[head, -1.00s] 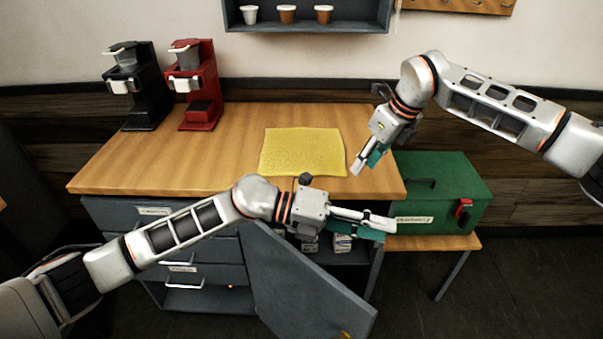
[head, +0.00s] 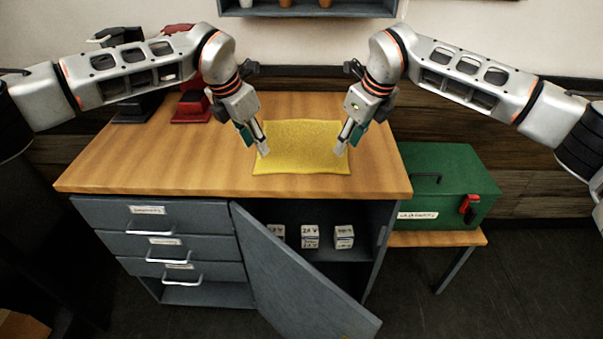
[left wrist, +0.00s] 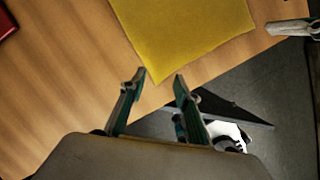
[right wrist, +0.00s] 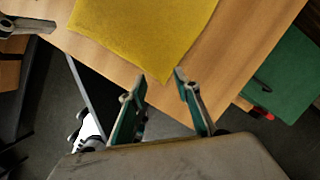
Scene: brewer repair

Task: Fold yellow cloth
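The yellow cloth (head: 300,146) lies flat and spread out on the wooden tabletop. My left gripper (head: 262,150) is over its left edge and my right gripper (head: 341,150) is over its right edge in the head view. In the left wrist view the left gripper (left wrist: 158,84) is open, with a corner of the cloth (left wrist: 185,35) just beyond its fingertips. In the right wrist view the right gripper (right wrist: 161,76) is open, with another cloth corner (right wrist: 150,35) just beyond its fingertips. Neither gripper holds anything.
A red brewer (head: 192,105) and a black brewer (head: 137,108) stand at the table's back left, partly hidden by my left arm. A green toolbox (head: 447,180) sits right of the table. A cabinet door (head: 300,275) hangs open below. The front tabletop (head: 150,165) is clear.

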